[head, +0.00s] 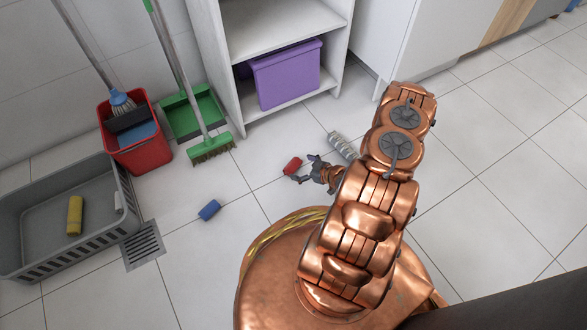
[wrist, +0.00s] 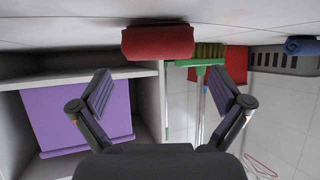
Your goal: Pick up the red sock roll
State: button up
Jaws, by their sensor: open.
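The red sock roll (head: 292,166) lies on the tiled floor in front of the white shelf unit. In the wrist view the red roll (wrist: 157,41) lies crosswise at the top, ahead of the gap between my fingertips. My gripper (head: 304,169) is low, close to the right side of the roll in the head view. In the wrist view my gripper (wrist: 163,88) has its two fingers spread wide with nothing between them. I cannot tell whether a finger touches the roll.
A blue roll (head: 209,209) lies on the floor to the left. A grey basket (head: 130,203) holds a yellow roll (head: 75,215). A red bucket (head: 150,155), green dustpan (head: 181,118) and broom (head: 211,148) stand behind. The shelf (head: 285,28) holds a purple box (head: 287,76).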

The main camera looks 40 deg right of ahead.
aim_at(295, 165)
jog(key=shift+b+x, duration=0.7)
jog(key=shift+x, duration=1.1)
jog(key=shift+d, duration=0.1)
jog(key=c, duration=0.8)
